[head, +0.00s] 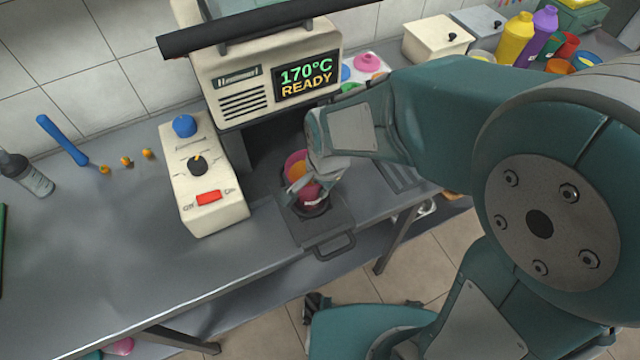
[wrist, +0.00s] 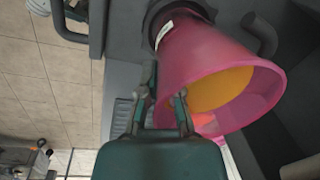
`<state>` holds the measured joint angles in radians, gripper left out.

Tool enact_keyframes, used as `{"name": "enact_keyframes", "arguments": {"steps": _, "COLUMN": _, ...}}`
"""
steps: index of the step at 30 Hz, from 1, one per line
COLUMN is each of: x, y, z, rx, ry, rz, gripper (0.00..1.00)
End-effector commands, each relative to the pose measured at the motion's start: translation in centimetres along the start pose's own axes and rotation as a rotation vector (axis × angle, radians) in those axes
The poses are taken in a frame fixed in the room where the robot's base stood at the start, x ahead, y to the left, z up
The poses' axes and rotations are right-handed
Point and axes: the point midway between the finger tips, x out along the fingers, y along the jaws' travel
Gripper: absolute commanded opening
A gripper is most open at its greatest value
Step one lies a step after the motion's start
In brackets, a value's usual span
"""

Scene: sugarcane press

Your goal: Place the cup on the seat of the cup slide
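The pink cup (head: 308,191), orange inside, stands at the dark cup slide (head: 334,227) under the press. In the wrist view the cup (wrist: 205,50) has its wide mouth toward the camera and its narrow end at a dark round ring, the seat (wrist: 153,22). The narrow end appears to be inside the ring; its exact depth is hidden. My gripper (head: 308,178) is at the cup, partly covering it. In the wrist view my gripper (wrist: 166,84) has its fingertips apart, beside the cup wall; one fingertip overlaps the wall. No firm hold shows.
The press (head: 240,75) reads 170°C READY above the slide. A control box (head: 205,190) with a red switch stands left. The slide's handle (head: 335,247) sticks out in front. Bottles (head: 515,40) and boxes stand at the back right. The counter at left is mostly clear.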

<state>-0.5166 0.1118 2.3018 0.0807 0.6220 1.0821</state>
Motion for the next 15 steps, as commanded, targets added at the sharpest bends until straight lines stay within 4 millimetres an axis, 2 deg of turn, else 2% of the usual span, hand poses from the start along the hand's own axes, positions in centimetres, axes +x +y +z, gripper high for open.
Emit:
{"name": "enact_keyframes", "arguments": {"steps": 2, "x": 0.0, "y": 0.02, "z": 0.01, "rx": 0.0, "ry": 0.0, "rz": 0.001, "gripper": 0.43}}
{"name": "enact_keyframes", "arguments": {"steps": 11, "x": -0.01, "y": 0.0, "z": 0.02, "rx": 0.0, "ry": 0.0, "rz": 0.001, "gripper": 0.43}}
{"name": "enact_keyframes", "arguments": {"steps": 15, "x": -0.71, "y": -0.07, "z": 0.0, "rx": 0.0, "ry": 0.0, "rz": -0.001, "gripper": 0.43}}
